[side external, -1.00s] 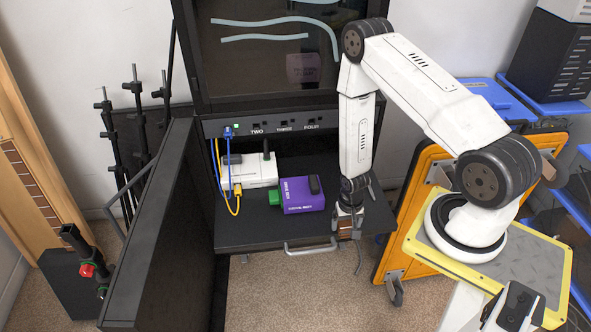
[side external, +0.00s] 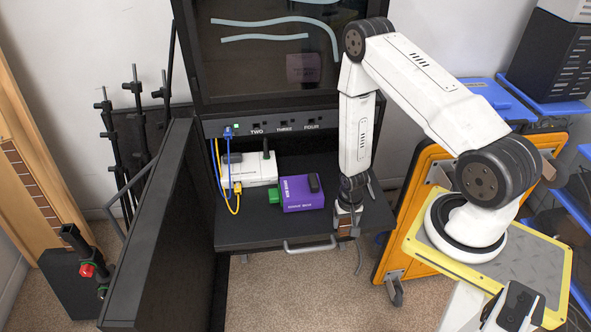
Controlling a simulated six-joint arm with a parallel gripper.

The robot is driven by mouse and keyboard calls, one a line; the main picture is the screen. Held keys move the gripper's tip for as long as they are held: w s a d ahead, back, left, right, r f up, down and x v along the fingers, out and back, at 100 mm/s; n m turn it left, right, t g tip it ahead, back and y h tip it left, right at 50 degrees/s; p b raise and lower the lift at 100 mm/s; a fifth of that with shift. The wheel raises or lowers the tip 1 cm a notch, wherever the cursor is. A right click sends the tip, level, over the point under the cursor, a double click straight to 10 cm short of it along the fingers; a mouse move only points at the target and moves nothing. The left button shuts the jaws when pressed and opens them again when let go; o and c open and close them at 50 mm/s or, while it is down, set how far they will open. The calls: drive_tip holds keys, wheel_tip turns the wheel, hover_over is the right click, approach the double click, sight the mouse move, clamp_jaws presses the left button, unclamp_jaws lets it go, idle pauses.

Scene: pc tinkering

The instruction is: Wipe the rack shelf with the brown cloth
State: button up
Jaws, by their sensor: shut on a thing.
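The rack shelf (side external: 250,236) is a black pull-out surface with a metal handle at its front edge. My gripper (side external: 347,232) points down at the right front part of the shelf. It is shut on the brown cloth (side external: 345,226), of which only a small patch shows between and below the fingers. The cloth appears to be at the shelf surface, but I cannot tell whether it touches it.
A purple box (side external: 302,194) with a green connector stands on the shelf left of my gripper. A white device (side external: 252,170) with blue and yellow cables is behind it. The open rack door (side external: 160,230) stands at the left. The shelf's front left is clear.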

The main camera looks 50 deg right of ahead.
drive_tip(key=shift+w+d, duration=0.6)
drive_tip(key=shift+d, duration=0.05)
drive_tip(key=shift+a, duration=0.1)
drive_tip(key=shift+s+a+r, duration=0.1)
drive_tip(key=shift+s+a, duration=0.7)
drive_tip(key=shift+s, duration=0.05)
drive_tip(key=shift+w+d+f, duration=0.2)
drive_tip(key=shift+w+d, duration=0.65)
drive_tip(key=shift+s, duration=0.1)
drive_tip(key=shift+s+a+r, duration=0.1)
drive_tip(key=shift+s+a, duration=0.7)
drive_tip(key=shift+a, duration=0.05)
drive_tip(key=shift+w, duration=0.1)
